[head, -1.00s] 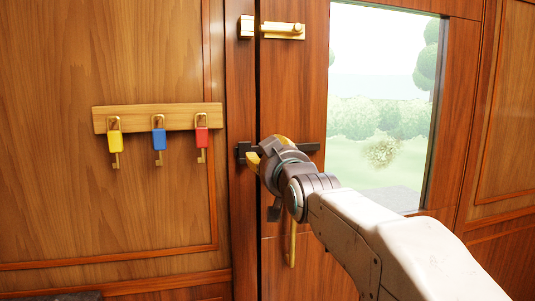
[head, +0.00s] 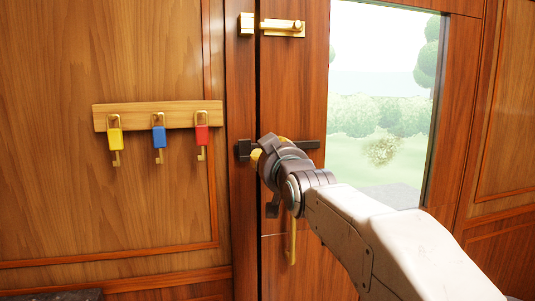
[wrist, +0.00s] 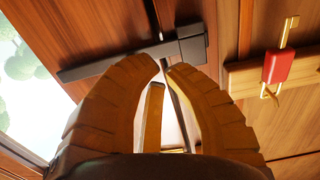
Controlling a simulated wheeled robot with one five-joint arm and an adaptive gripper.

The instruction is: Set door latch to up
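The door latch (head: 308,145) is a dark bar lying roughly level across the door's edge, its left end at a dark keeper (head: 243,150) on the frame. In the wrist view, which is roughly upside down, the latch bar (wrist: 105,65) runs across the seam to the blocky keeper (wrist: 193,45). My gripper (head: 258,155) is in front of the latch and hides its middle. In the wrist view its yellow fingers (wrist: 167,68) have a small gap between their tips, just short of the bar in the picture. A narrow yellowish bar shows between them; I cannot tell what it is.
A brass bolt (head: 283,27) sits higher on the door. A brass pull handle (head: 292,243) hangs below my gripper. A wooden rack (head: 184,117) with yellow, blue and red keys is on the left wall. A window (head: 385,110) is at right.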

